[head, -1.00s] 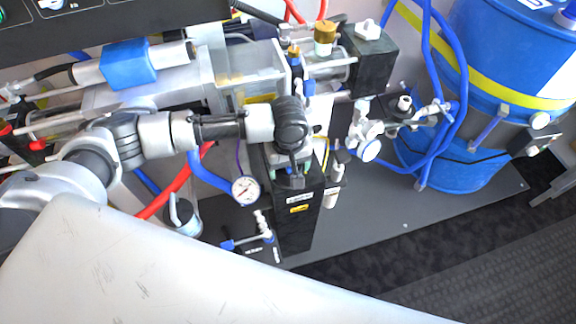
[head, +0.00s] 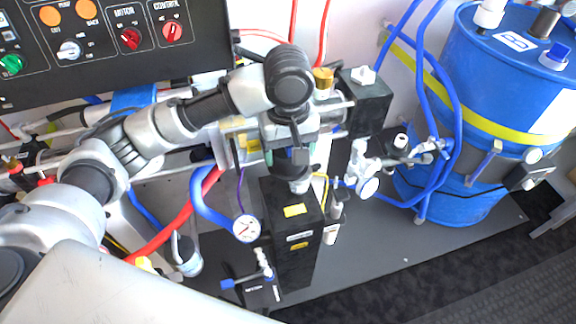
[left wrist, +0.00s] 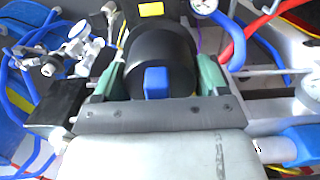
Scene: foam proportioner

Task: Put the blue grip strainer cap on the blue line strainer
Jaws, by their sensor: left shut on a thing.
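My left gripper (head: 288,158) is shut on the blue grip strainer cap. In the left wrist view the cap is a black round body (left wrist: 150,55) with a blue grip (left wrist: 157,82) on top, between green fingertips. In the head view my gripper mostly hides the cap; a silvery end (head: 299,185) shows below the fingers. The cap is above or near the back end of a tall black block (head: 291,240) with yellow labels; I cannot tell whether they touch. I cannot identify the blue line strainer for sure. My right gripper is not in view.
A blue hose with a gauge (head: 246,229) lies left of the block. Valves and a second gauge (head: 369,187) stand to its right, before a blue drum (head: 490,100). A black control panel (head: 120,45) is at upper left. Grey deck (head: 400,240) at front right is clear.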

